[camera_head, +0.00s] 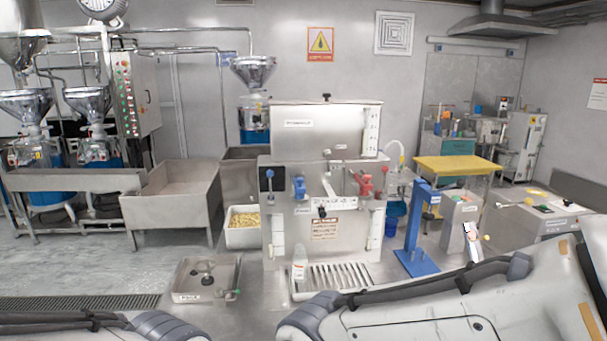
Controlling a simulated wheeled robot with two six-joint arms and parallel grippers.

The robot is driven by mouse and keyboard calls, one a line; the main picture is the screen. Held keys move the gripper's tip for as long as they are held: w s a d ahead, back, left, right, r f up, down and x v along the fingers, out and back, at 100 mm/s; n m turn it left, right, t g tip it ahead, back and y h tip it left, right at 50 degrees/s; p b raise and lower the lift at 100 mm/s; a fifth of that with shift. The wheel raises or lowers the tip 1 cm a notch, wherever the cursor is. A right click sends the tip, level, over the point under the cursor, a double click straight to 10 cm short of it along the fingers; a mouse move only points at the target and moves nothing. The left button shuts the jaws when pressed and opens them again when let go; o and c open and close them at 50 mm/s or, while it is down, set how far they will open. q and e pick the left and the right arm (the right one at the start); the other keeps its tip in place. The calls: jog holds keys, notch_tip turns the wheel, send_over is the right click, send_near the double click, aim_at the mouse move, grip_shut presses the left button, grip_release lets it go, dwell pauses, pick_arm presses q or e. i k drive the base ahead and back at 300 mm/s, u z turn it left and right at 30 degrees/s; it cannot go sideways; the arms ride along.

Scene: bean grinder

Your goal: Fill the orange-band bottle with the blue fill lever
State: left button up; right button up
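A small white bottle (299,262) with a faint orange band stands upright at the left end of the slotted drip tray (345,276), in front of the steel filling machine (282,232). The blue fill lever (299,187) is on the machine's front, above the bottle. A red lever (365,186) is further right on the same front. A short spout and fittings sit between the two levers. Neither of my grippers shows; only arm links of mine show along the bottom and right edges.
A shallow steel tray (194,296) with a small round fitting lies left of the drip tray. A blue stand (413,232) rises on the right, beside a steel bin (460,210). A white tub of yellow contents (244,228) stands left of the machine.

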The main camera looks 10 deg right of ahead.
aim_at(269, 173)
jog(key=z, duration=0.05)
jog(key=i, duration=0.85)
jog(key=u, duration=0.45)
